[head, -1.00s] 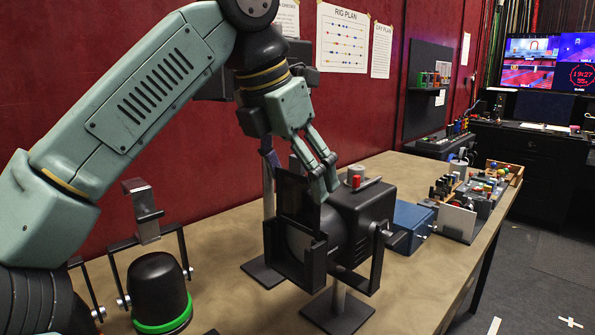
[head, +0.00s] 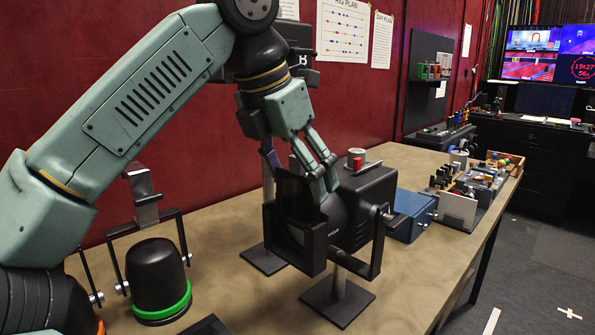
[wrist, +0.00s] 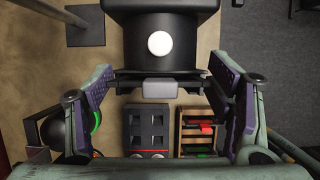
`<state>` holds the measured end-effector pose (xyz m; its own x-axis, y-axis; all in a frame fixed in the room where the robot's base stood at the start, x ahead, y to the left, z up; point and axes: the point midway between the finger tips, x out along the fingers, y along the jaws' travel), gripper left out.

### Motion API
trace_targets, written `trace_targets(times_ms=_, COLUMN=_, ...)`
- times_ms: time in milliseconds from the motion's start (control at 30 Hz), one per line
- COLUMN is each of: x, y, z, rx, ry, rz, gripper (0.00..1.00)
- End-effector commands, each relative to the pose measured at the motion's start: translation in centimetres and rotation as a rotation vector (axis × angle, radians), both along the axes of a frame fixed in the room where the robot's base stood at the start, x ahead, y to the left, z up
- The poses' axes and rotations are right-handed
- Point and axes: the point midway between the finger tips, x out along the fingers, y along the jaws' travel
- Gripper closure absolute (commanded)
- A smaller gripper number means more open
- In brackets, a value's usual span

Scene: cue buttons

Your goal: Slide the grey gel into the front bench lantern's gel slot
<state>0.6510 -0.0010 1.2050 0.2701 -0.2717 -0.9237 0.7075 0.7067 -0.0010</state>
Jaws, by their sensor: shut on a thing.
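The black lantern (head: 365,195) stands on a post on the bench, its open-topped front frame (head: 312,252) facing lower left. The grey gel (head: 290,192), a dark thin panel, stands upright in that frame and covers the lens area. My gripper (head: 327,168) is above the frame, shut on the gel. In the wrist view my gripper (wrist: 162,80) has a finger at each side of the gel's thin edge, and a light grey tab (wrist: 160,90) shows between them. The gel's lower edge is hidden, so I cannot tell how deep it sits.
A lantern with a green ring (head: 160,280) stands at the left. A second post with a square base (head: 263,258) is behind the lantern. A blue box (head: 410,215) and small racks (head: 480,185) are to the right. The bench front is mostly clear.

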Motion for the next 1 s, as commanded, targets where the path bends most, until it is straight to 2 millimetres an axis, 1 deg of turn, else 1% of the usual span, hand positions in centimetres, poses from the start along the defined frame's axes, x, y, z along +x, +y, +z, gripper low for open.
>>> trace_targets(times_ms=900, x=0.0, y=0.0, z=-2.9, rx=0.0, ry=0.0, rz=0.0, gripper=0.45)
trace_targets(times_ms=933, x=0.0, y=0.0, z=-2.7, rx=0.0, ry=0.0, rz=0.0, gripper=0.24)
trace_targets(times_ms=1000, x=0.0, y=0.0, z=-2.7, rx=0.0, ry=0.0, rz=0.0, gripper=0.19)
